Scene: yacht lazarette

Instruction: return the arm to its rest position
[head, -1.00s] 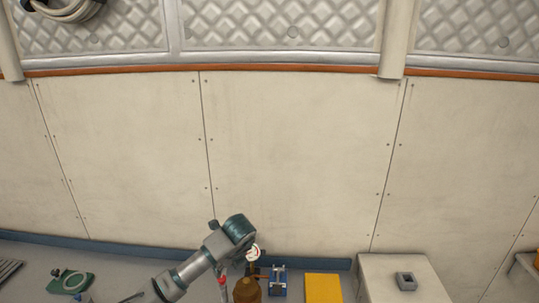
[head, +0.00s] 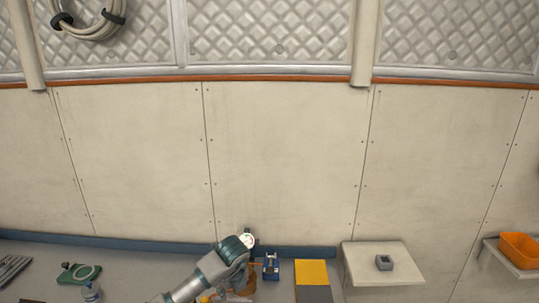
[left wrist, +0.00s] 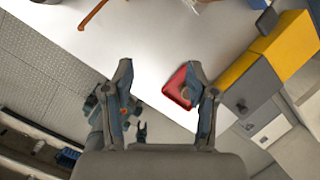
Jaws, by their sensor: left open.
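My left arm (head: 208,280) reaches in from the bottom of the head view, low over the bench. My left gripper (left wrist: 162,80) shows in the left wrist view with its two fingers apart and nothing between them. A red dish-like thing (left wrist: 176,86) lies on the pale surface beyond, close to the right finger in the picture. My left fingertips do not show clearly in the head view.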

